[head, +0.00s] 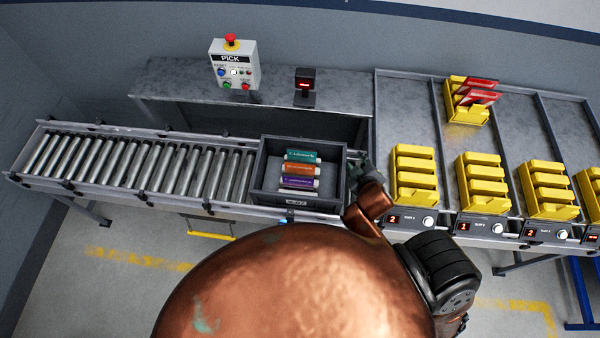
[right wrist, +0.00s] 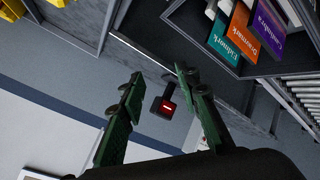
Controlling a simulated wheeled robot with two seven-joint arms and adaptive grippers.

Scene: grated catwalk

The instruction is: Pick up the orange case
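The orange case (head: 303,169) lies in a dark grey tote (head: 261,185) on the conveyor, between a teal case (head: 300,156) and a purple case (head: 298,182). In the right wrist view the orange case (right wrist: 239,25) shows at the upper right, with the teal case (right wrist: 224,45) and purple case (right wrist: 270,28) on either side. My right gripper (head: 356,168) is at the tote's right side, partly hidden by my copper arm. In the right wrist view my right gripper (right wrist: 155,77) is open, with nothing between its fingers. My left gripper is not in view.
A small scanner with a red display (head: 305,88) stands behind the tote, beside the PICK control box (head: 234,65). Yellow racks (head: 414,175) stand to the right, one holding red cases (head: 474,93). The conveyor rollers (head: 125,163) left of the tote are bare.

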